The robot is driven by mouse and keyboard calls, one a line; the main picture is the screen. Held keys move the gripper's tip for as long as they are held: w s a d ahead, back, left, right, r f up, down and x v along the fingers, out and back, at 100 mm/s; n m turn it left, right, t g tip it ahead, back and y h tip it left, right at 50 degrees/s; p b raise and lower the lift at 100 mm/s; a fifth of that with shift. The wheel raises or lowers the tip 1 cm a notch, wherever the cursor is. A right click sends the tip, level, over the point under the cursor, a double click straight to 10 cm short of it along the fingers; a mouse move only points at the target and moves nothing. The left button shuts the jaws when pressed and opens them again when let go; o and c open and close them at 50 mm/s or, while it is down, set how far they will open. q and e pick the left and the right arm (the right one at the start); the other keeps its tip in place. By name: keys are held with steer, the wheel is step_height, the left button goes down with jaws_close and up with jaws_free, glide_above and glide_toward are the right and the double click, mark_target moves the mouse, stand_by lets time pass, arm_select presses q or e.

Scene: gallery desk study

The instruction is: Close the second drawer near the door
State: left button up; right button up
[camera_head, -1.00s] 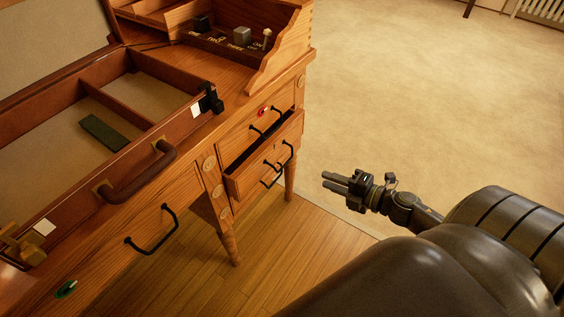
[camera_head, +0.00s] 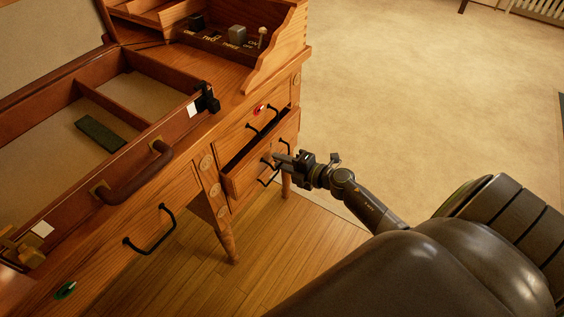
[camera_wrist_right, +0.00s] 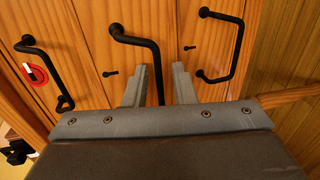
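The second drawer (camera_head: 243,179) in the desk's right-hand stack stands pulled out, its dark inside showing from above. Its black bar handle (camera_wrist_right: 128,38) is in the middle of the right wrist view. My right gripper (camera_head: 279,158) is at this drawer's front in the head view. In the wrist view its two fingers (camera_wrist_right: 162,84) are apart, with part of the handle between them; I cannot tell whether they touch it. My left gripper is not in view.
The top drawer (camera_head: 256,123) has a red emblem. Another handle (camera_wrist_right: 236,55) belongs to the drawer below. An open case (camera_head: 185,137) with a brown handle lies on the desktop (camera_head: 222,92). Open floor (camera_head: 420,100) lies to the right.

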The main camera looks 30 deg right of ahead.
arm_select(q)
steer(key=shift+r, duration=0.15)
arm_select(e)
jaws_close()
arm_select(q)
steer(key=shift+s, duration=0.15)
arm_select(e)
steer(key=x, duration=0.2)
steer(key=r+p+x, duration=0.1)
steer(key=x, duration=0.1)
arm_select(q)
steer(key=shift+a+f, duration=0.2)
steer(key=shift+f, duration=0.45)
arm_select(e)
steer(key=shift+w, duration=0.15)
